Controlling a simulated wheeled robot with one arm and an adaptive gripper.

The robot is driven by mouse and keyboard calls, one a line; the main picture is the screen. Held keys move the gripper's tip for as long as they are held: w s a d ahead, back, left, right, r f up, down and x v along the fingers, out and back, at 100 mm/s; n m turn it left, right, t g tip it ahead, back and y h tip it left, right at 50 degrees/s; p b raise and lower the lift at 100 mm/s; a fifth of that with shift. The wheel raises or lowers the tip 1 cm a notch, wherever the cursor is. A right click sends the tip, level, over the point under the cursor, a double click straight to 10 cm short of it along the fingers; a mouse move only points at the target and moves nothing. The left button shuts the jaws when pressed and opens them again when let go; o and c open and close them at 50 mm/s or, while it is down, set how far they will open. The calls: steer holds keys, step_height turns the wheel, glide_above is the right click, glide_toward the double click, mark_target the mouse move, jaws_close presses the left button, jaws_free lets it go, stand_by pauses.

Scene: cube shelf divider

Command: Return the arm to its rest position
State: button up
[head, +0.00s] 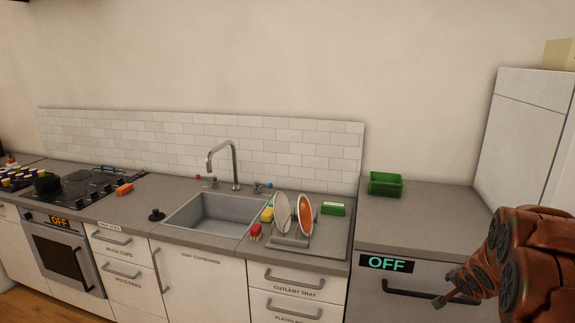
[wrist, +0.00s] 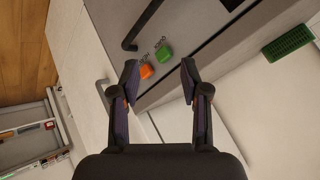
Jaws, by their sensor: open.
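My arm enters at the lower right of the head view, reddish-brown and bent, in front of the dishwasher-like unit (head: 408,284) with a display reading OFF. My gripper (wrist: 158,80) shows in the wrist view with its two dark fingers spread apart and nothing between them. Beyond the fingertips, an orange button (wrist: 146,71) and a green button (wrist: 165,54) sit on a grey panel, apart from the fingers. In the head view the gripper's fingers cannot be made out clearly.
A green tray (head: 385,184) stands on the right counter (head: 425,205). A dish rack with plates (head: 304,217) stands beside the sink (head: 213,213). A tall white cabinet (head: 525,130) rises at the right, near my arm. A stove (head: 75,187) is far left.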

steer(key=s+a+r+n+g+y, duration=0.1)
steer(key=s+a+r+n+g, duration=0.1)
steer(key=s+a, duration=0.9)
steer(key=s+a+r+n+g+y, duration=0.1)
steer(key=s+a+n+g, duration=0.3)
steer(key=s, duration=1.1)
steer(key=s+a+r+n+g+y+b, duration=0.1)
steer(key=s+a+r+n+g+y, duration=0.1)
steer(key=s+a+n, duration=0.5)
steer(key=s+a+r+g, duration=0.1)
steer(key=s+a, duration=0.5)
steer(key=a, duration=0.4)
steer(key=shift+s+a+r+n+g, duration=0.3)
steer(key=shift+s+r, duration=0.05)
steer(key=shift+s, duration=0.05)
